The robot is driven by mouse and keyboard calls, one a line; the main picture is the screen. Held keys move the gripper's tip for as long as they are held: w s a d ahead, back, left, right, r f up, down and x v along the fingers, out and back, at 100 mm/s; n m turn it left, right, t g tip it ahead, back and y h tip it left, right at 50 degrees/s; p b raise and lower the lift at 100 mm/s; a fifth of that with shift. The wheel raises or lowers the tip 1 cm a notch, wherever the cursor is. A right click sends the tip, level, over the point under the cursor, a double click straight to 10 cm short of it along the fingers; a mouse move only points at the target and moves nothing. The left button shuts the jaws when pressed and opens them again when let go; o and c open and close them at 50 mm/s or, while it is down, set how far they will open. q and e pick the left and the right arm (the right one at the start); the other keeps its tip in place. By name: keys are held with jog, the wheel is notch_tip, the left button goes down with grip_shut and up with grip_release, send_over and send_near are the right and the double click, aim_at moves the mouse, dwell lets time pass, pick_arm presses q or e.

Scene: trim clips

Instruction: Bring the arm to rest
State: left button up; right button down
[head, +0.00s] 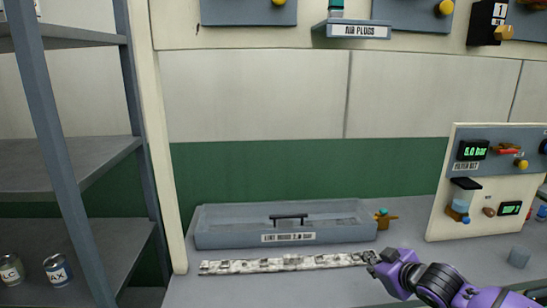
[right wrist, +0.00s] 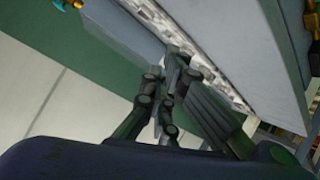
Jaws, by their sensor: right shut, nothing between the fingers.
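My right gripper (head: 373,262) shows at the lower right of the head view, at the end of my purple arm. It is at the right end of a speckled grey-and-white strip (head: 285,264) on the bench. In the right wrist view the gripper (right wrist: 182,62) is shut with nothing between its fingers. The strip (right wrist: 205,45) shows behind the fingers there. Whether the fingers touch the strip, I cannot tell. My left gripper is not in view.
A grey lidded case (head: 225,238) with a black handle lies behind the strip. A small brass fitting (head: 385,220) stands beside it. Shelves with cans (head: 57,270) stand left. The bench front (head: 260,290) is clear.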

jog(key=s+a+f+m, duration=0.1)
jog(key=s+a+f, duration=0.3)
jog(key=s+f, duration=0.25)
jog(key=s+a+f, duration=0.3)
jog(key=s+f, duration=0.3)
jog(key=f, duration=0.1)
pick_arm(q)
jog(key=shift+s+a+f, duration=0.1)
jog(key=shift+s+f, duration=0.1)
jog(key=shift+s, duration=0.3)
pick_arm(e)
jog(key=s+f+m+g+h, duration=0.1)
jog(key=s+f+m, duration=0.1)
jog(key=s+f, duration=0.3)
jog(key=s+f+m+h, duration=0.1)
jog(key=s+f, duration=0.4)
jog(key=s, duration=0.8)
jog(key=s+f+m+g, duration=0.1)
jog(key=s+f+m, duration=0.2)
jog(key=s, duration=0.6)
notch_tip(320, 180, down, 2)
jog(key=shift+s+a+f+m+g+h, duration=0.25)
jog(key=shift+s+a+m+g+h, duration=0.05)
jog(key=shift+s+a+h, duration=0.1)
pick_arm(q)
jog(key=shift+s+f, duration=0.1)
